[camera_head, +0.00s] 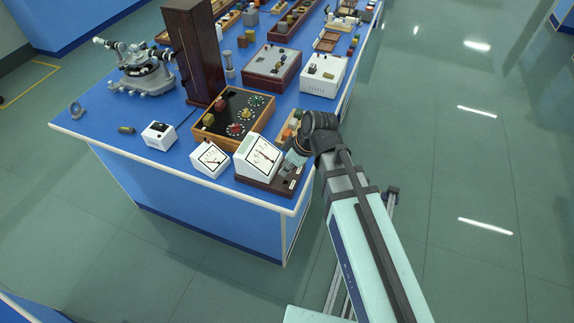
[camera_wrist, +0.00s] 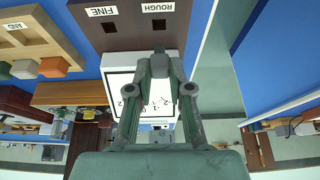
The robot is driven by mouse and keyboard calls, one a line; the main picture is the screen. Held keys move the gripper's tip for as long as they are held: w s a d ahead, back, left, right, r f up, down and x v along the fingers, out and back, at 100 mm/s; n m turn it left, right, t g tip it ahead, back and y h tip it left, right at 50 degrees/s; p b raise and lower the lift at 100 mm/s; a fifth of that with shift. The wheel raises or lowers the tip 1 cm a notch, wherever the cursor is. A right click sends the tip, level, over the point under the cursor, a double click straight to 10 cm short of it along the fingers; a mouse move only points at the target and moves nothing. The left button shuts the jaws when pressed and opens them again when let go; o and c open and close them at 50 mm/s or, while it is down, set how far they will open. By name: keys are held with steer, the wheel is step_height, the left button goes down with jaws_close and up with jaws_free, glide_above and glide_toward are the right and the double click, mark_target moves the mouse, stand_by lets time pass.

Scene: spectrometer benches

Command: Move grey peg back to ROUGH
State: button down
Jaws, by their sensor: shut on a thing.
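In the wrist view a dark brown board (camera_wrist: 132,40) carries white labels FINE (camera_wrist: 101,11) and ROUGH (camera_wrist: 158,7), each beside a dark square hole. Both holes look empty. My gripper (camera_wrist: 160,68) is shut on the grey peg (camera_wrist: 160,64), of which little shows between the grey fingers. The fingertips lie just below the ROUGH hole in the picture; their height above the board is hard to tell. In the head view my gripper (camera_head: 292,163) is over the dark board (camera_head: 284,187) at the bench's front right corner, and the peg is not distinct.
A white meter (camera_head: 257,157) stands on the board, close to my gripper; its dial also shows behind the fingers in the wrist view (camera_wrist: 122,85). A second meter (camera_head: 210,159) and a wooden box with dials (camera_head: 232,117) are nearby. The floor to the right is clear.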

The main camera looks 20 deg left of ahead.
steer(key=shift+f+b, duration=1.4)
steer(key=shift+f, duration=1)
steer(key=c, duration=1)
jaws_free()
steer(key=v, duration=1.2)
steer(key=shift+a, duration=0.1)
